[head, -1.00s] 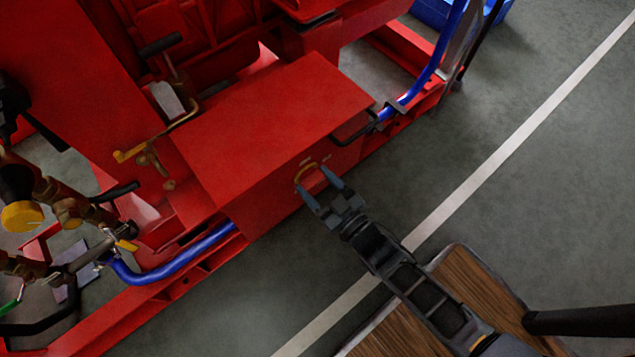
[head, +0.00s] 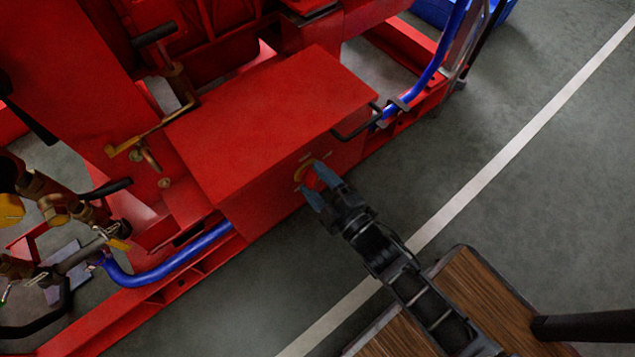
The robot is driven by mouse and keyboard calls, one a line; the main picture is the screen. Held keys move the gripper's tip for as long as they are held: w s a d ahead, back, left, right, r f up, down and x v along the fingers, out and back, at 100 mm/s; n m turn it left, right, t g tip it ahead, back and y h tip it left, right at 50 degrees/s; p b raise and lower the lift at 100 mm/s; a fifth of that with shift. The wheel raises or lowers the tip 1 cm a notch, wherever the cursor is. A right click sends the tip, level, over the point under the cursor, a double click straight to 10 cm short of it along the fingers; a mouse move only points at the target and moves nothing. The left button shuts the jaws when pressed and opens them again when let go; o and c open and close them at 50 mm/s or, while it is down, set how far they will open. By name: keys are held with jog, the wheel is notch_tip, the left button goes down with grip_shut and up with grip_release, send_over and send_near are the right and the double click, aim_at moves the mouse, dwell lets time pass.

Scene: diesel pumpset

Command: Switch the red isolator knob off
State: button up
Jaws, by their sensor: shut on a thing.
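The red isolator knob (head: 312,178) sits on the front side face of the red box (head: 272,122), with a yellow plate (head: 299,172) showing around its upper left edge. My gripper (head: 313,183) is at this face, its two blue-grey fingers on either side of the knob and shut on it. The fingers hide part of the knob, so its exact turn angle cannot be read.
A black bar handle (head: 357,124) sticks out at the box's right end. Blue hoses (head: 170,268) run along the red base frame. Brass valves and pipes (head: 55,205) stand at the left. Grey floor with a white line (head: 500,157) lies open at the right.

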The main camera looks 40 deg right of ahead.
jog(key=n, duration=0.1)
jog(key=n+b, duration=0.1)
jog(key=n, duration=0.1)
jog(key=n+b, duration=0.1)
jog(key=n, duration=0.1)
jog(key=shift+w+a, duration=0.2)
jog(key=shift+a, duration=0.05)
jog(key=shift+r+n, duration=0.1)
jog(key=shift+n, duration=0.3)
jog(key=o, duration=1.1)
jog(key=shift+c, duration=0.2)
jog(key=shift+s+d, duration=0.1)
jog(key=shift+s, duration=0.15)
jog(key=s+p, duration=0.1)
jog(key=s, duration=0.6)
jog(key=shift+s, duration=0.25)
jog(key=shift+s, duration=0.1)
